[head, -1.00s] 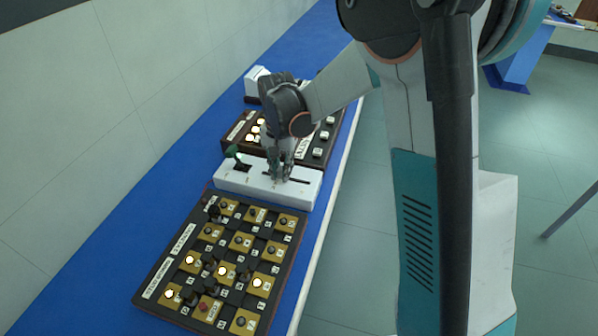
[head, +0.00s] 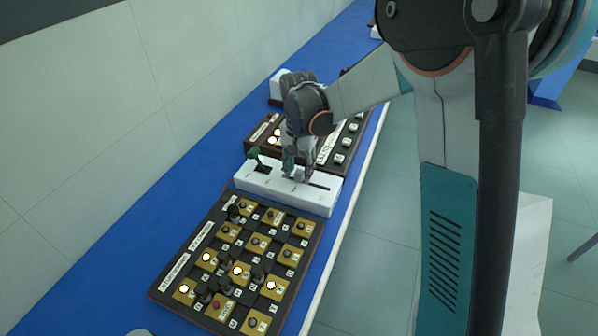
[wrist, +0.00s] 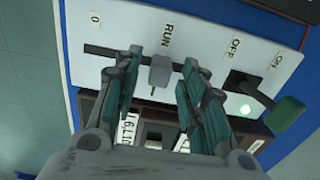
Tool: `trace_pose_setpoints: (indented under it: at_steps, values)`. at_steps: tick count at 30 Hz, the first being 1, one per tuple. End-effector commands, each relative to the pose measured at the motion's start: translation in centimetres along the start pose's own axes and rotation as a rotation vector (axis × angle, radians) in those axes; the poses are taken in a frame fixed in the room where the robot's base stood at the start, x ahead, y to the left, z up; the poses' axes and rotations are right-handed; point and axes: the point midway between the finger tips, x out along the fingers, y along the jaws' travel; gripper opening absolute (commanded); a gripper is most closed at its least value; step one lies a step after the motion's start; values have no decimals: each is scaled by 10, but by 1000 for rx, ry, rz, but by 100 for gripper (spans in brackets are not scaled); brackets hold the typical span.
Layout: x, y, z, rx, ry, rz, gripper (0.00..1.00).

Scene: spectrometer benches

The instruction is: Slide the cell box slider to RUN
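The cell box is a white box (head: 325,203) on the blue bench; its top also shows in the wrist view (wrist: 215,28). A dark slot (wrist: 100,51) runs between the printed 0 and RUN labels (wrist: 168,34). The pale grey slider knob (wrist: 160,74) stands at the RUN end of the slot, about level with that label. My gripper (wrist: 162,60) is open, one finger on each side of the knob, with visible gaps on both sides. In the head view my gripper (head: 295,174) is low over the box and mostly hides the knob.
A dark panel with yellow squares (head: 203,315) lies in front of the box. Another dark panel with buttons (head: 326,150) stands behind. Wall at left.

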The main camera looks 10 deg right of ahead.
Motion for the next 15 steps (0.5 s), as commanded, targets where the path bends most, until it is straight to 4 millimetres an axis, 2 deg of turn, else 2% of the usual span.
trace_pose_setpoints:
  at_steps: [9,15]
  values:
    - [-64,0,0,0,0,0,38]
    - [-94,0,0,0,0,0,38]
